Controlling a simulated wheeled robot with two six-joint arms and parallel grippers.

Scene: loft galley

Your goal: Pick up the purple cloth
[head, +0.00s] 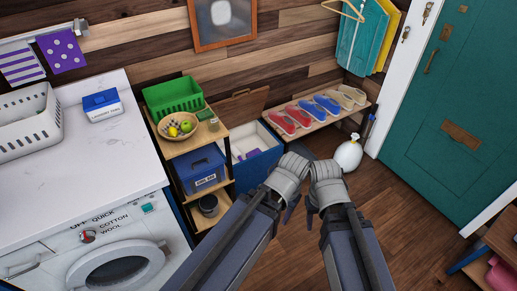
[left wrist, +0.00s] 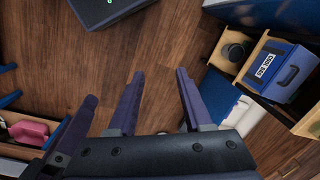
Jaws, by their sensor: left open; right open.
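A purple cloth with white dots (head: 62,51) hangs from a rail at the upper left in the head view. A purple-and-white striped cloth (head: 20,64) hangs beside it. Some purple material (head: 250,154) also shows inside the open blue chest; I cannot tell what it is. My left gripper (head: 290,208) and right gripper (head: 311,206) are side by side near the middle, far from the hanging cloths. The left wrist view shows the left gripper (left wrist: 157,90) open, with nothing between its fingers. The right gripper's fingers are mostly hidden, but it is open.
A white counter (head: 130,150) with a white basket (head: 28,125) and a blue-lidded tub (head: 102,106) stands at left above the washer (head: 100,250). A shelf (head: 185,146) and the blue chest (head: 268,160) stand in the middle.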

